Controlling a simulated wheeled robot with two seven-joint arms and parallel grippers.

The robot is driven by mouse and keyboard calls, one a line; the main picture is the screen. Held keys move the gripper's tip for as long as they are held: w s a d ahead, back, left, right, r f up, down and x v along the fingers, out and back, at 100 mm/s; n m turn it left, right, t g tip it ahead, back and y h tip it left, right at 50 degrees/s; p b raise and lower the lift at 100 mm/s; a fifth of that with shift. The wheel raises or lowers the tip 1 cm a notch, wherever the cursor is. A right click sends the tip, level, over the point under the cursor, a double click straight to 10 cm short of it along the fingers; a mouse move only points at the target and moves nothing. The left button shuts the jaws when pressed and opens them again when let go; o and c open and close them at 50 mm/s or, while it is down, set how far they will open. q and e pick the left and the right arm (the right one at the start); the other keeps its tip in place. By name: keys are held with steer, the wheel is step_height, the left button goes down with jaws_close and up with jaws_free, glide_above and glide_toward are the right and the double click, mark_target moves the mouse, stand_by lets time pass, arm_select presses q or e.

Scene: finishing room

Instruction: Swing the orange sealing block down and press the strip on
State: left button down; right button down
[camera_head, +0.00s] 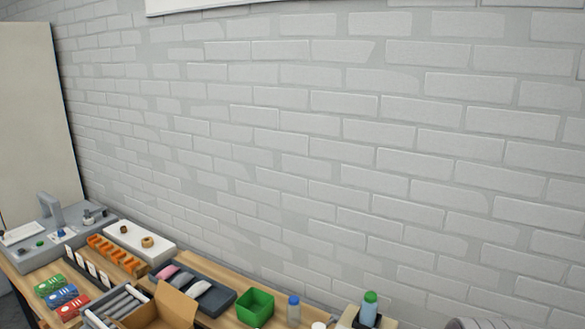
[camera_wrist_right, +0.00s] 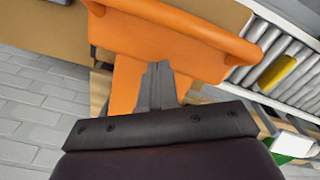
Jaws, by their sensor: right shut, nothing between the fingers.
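The orange sealing block (camera_wrist_right: 160,42) fills the upper middle of the right wrist view, with a raised rim or bar along its far edge. My right gripper (camera_wrist_right: 157,72) is shut and empty, its fingertips in front of the orange block, overlapping its lower part in the picture. I cannot tell whether they touch it. The strip cannot be made out in either view. The orange block does not show in the head view, and my left gripper is in neither view.
A roller conveyor (camera_wrist_right: 275,52) with a yellow item (camera_wrist_right: 278,72) runs at the right of the wrist view. The head view shows a bench with a green bin (camera_head: 255,308), an open cardboard box (camera_head: 172,308), a dark tray (camera_head: 222,301) and an orange rack (camera_head: 118,257) before a brick wall.

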steer(key=shift+f+b, duration=0.45)
steer(key=shift+f, duration=0.2)
stand_by(1.0)
step_height(320, 180, up, 7)
steer(key=p, duration=0.6)
